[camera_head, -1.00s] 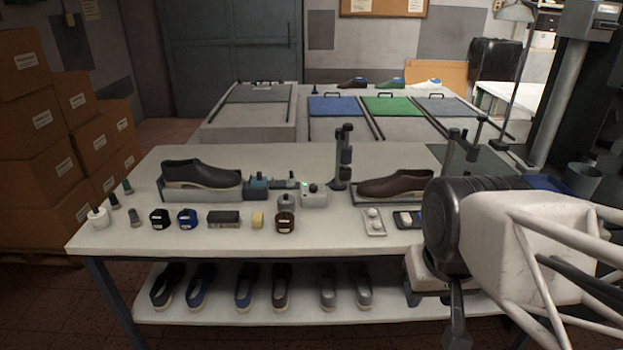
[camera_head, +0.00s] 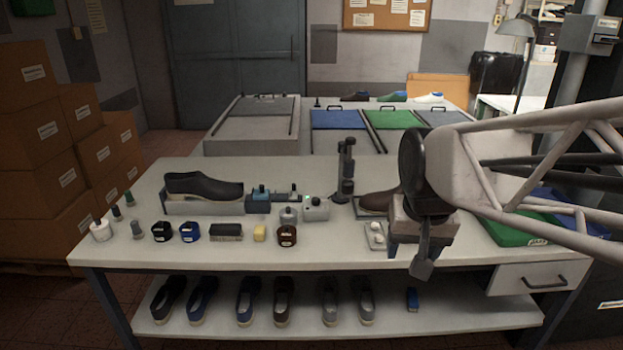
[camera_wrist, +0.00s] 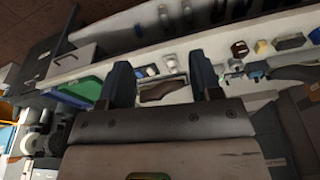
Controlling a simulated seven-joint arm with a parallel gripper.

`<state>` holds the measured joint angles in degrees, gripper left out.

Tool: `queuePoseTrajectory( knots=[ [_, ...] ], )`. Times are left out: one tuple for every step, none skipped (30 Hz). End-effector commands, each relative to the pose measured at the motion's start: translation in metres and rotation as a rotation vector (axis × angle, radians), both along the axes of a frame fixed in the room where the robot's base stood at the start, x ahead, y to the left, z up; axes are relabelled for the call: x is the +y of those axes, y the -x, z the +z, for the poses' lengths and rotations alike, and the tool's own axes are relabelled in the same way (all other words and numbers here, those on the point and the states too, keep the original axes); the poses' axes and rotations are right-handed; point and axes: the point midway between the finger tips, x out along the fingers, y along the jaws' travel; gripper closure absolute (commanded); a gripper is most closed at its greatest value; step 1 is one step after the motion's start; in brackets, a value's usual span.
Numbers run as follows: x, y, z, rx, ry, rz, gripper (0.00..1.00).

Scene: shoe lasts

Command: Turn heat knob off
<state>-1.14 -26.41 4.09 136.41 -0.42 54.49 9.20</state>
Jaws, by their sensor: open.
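A small light-grey box (camera_head: 315,208) with a green light and a dark spot on top stands mid-table in the head view, right of the blue device (camera_head: 261,198). It may carry the heat knob, but the knob is too small to make out. My gripper (camera_head: 423,262) hangs over the right part of the table, well to the right of the box and apart from it. In the wrist view my gripper (camera_wrist: 160,77) has its two dark fingers spread, with nothing held; the brown shoe (camera_wrist: 160,91) shows between them.
A dark upright stand (camera_head: 346,172) rises just right of the box. A black shoe (camera_head: 204,187) rests at the left. Several jars and a brush (camera_head: 227,231) line the front. A white tray (camera_head: 376,236) lies near my gripper.

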Motion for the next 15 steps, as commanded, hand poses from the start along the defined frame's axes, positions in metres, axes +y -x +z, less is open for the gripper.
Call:
queuePoseTrajectory(
  knots=[
    [0.002, -0.012, 0.002, 0.006, -0.003, -0.011, 0.42],
    [0.003, -0.019, 0.004, 0.008, -0.005, -0.018, 0.42],
    [0.004, -0.028, 0.005, 0.011, -0.007, -0.029, 0.42],
    [0.005, -0.035, 0.007, 0.014, -0.009, -0.037, 0.42],
    [0.006, -0.042, 0.008, 0.015, -0.012, -0.045, 0.42],
    [0.008, -0.051, 0.009, 0.019, -0.014, -0.055, 0.42],
    [0.009, -0.058, 0.01, 0.021, -0.016, -0.062, 0.42],
    [0.01, -0.065, 0.012, 0.023, -0.018, -0.07, 0.42],
    [0.012, -0.075, 0.012, 0.026, -0.02, -0.081, 0.42],
    [0.013, -0.082, 0.013, 0.027, -0.023, -0.088, 0.42],
    [0.014, -0.089, 0.014, 0.031, -0.024, -0.095, 0.42],
    [0.016, -0.098, 0.014, 0.032, -0.026, -0.107, 0.42],
    [0.017, -0.105, 0.015, 0.034, -0.028, -0.114, 0.42],
    [0.018, -0.112, 0.015, 0.037, -0.03, -0.122, 0.42],
    [0.02, -0.121, 0.016, 0.04, -0.032, -0.133, 0.42]
  ],
)
